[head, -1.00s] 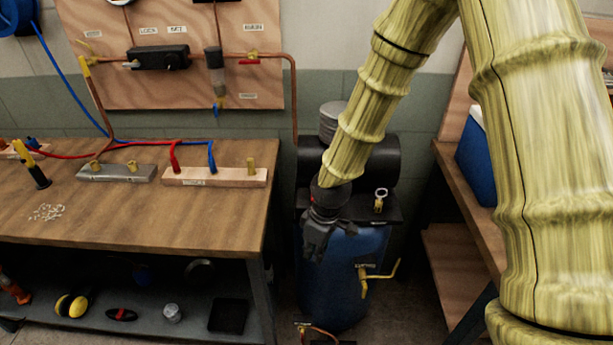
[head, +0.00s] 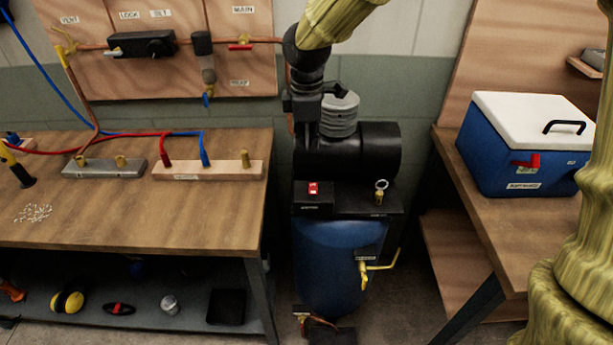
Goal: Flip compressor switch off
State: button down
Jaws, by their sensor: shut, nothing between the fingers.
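The compressor has a blue tank (head: 338,262) with a black motor cylinder (head: 365,150) and a ribbed grey pump head (head: 340,112) on top. Its switch (head: 313,188) is a small red rocker with a pale mark, on a black box with a label at the left of the compressor's top. The switch is in plain view; I cannot tell which way it is set. My gripper (head: 303,122) points down in front of the wall, left of the pump head. It is shut and empty, above the switch and apart from it.
A wooden workbench (head: 110,225) with hoses and fittings stands left. A wall panel (head: 150,80) with pipes and valves hangs above it. A blue cooler (head: 520,150) with white lid sits on a right-hand bench. A yellow valve handle (head: 380,266) juts from the tank's front.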

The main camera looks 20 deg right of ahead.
aim_at(307, 187)
jog(key=shift+f, duration=0.1)
jog(key=f, duration=0.4)
jog(key=w+f+p, duration=0.1)
jog(key=f, duration=0.4)
jog(key=f+p, duration=0.1)
jog(key=f, duration=0.3)
jog(key=shift+w+d+f, duration=0.25)
jog(key=shift+w+f, duration=0.05)
jog(key=shift+f, duration=0.1)
jog(key=shift+d+r+p, duration=0.1)
jog(key=shift+p, duration=0.4)
